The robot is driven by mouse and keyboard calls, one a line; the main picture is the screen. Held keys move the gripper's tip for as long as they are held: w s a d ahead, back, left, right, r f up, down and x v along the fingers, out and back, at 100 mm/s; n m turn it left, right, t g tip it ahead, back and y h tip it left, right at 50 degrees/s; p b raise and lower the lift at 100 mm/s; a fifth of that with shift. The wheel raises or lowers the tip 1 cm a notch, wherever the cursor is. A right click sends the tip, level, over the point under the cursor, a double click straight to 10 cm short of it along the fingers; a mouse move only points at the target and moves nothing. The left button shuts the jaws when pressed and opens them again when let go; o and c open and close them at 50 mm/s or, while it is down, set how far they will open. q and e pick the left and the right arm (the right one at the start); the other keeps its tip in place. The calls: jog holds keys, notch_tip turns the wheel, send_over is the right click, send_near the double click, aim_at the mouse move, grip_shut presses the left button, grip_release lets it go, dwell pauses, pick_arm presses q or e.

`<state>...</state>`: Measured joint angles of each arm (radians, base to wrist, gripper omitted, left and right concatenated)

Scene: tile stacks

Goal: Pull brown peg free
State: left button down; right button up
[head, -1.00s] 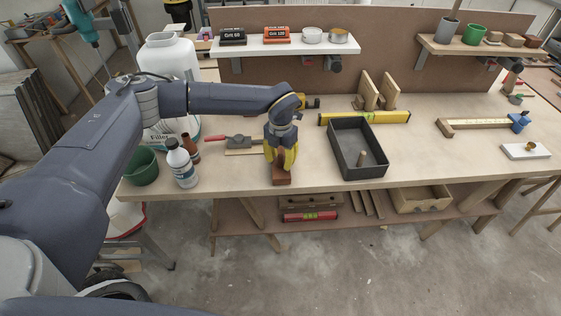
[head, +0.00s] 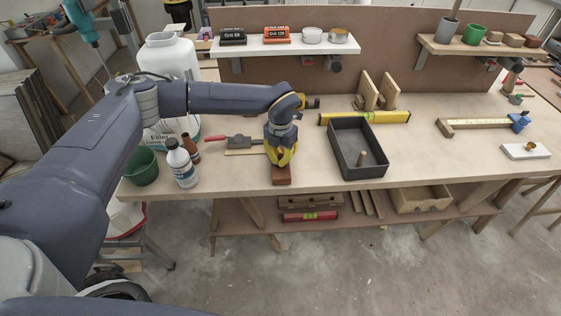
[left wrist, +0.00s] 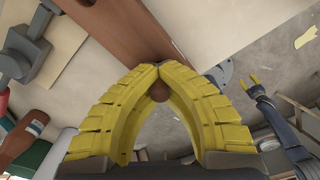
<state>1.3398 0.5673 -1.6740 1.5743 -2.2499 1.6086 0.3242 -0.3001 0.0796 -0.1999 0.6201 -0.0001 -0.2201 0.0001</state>
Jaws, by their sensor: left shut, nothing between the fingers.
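My left gripper (head: 281,164) is over a reddish-brown wooden block (head: 282,175) at the table's front edge. In the left wrist view the yellow fingers (left wrist: 160,68) meet at their tips over the block (left wrist: 128,30), with nothing pinched between them. A round brown end, likely the brown peg (left wrist: 159,92), shows in the gap behind the fingertips. I cannot tell how deep it sits in the block.
A white bottle (head: 182,167), a brown bottle (head: 190,147) and a green cup (head: 142,167) stand left of the gripper. A red-handled tool (head: 220,138) lies behind it. A yellow level (head: 385,117) lies behind the tray. Bare table lies between block and tray.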

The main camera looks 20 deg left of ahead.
aim_at(281, 154)
pick_arm(q)
jog(key=shift+r, duration=1.6)
dwell(1.2)
jog(key=shift+r, duration=2.85)
